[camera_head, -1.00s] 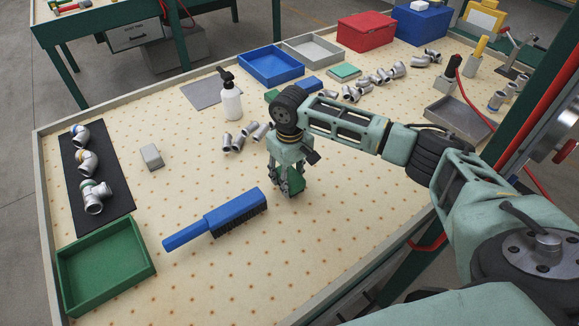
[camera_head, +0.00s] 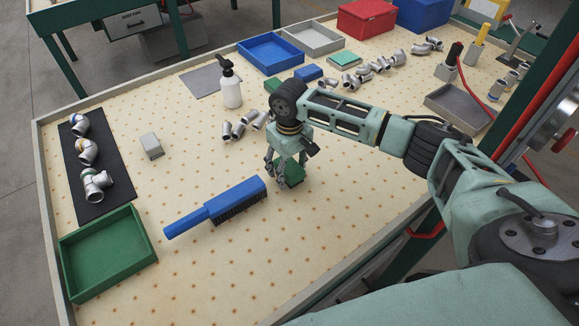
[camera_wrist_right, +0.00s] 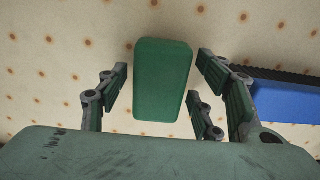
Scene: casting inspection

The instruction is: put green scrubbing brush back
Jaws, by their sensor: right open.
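A green rectangular block (camera_head: 292,174), apparently the green scrubbing brush, is at my right gripper on the dotted tabletop, to the right of a blue brush. My right gripper (camera_head: 286,176) points down over it with its fingers spread. In the right wrist view the green block (camera_wrist_right: 162,80) lies between the open fingers (camera_wrist_right: 165,98), with a visible gap on each side. Its bristles are not visible. My left gripper is not in view.
The blue long-handled brush (camera_head: 225,203) lies close to the left of my right gripper. A green tray (camera_head: 108,254) is at the front left, beside a black mat (camera_head: 97,170) with pipe fittings. A spray bottle (camera_head: 231,88) and loose fittings stand behind. The front middle is clear.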

